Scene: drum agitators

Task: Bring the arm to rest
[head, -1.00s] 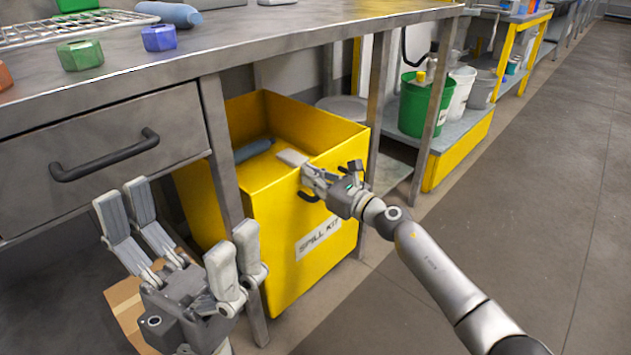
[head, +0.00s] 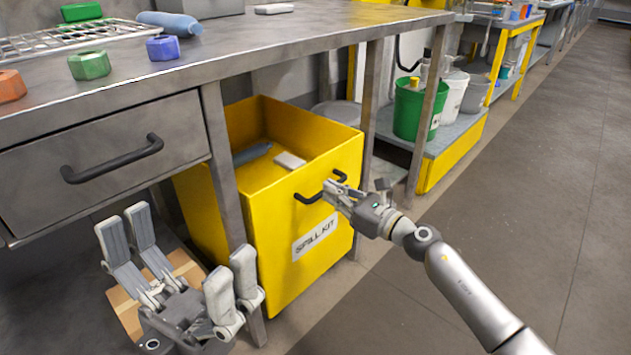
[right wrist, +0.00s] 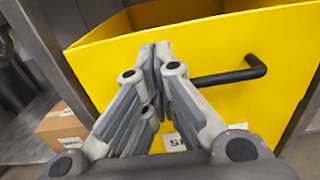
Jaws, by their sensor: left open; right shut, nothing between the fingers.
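My right arm reaches in from the lower right in the head view. Its gripper (head: 334,190) is shut and empty, in front of the black handle (head: 308,198) of the yellow spill kit bin (head: 262,225). In the right wrist view the closed fingertips (right wrist: 156,48) overlap the bin's front, with the handle (right wrist: 232,76) to their right. I cannot tell whether they touch it. My left gripper (head: 185,255) is open and empty at the lower left, its fingers pointing up, below the drawer.
A steel bench (head: 250,50) with a drawer handle (head: 112,160) stands above the left gripper. A blue roll (head: 252,153) and a pale block (head: 290,160) lie in the bin. A cardboard box (head: 125,310) is on the floor. Open floor (head: 510,220) lies to the right.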

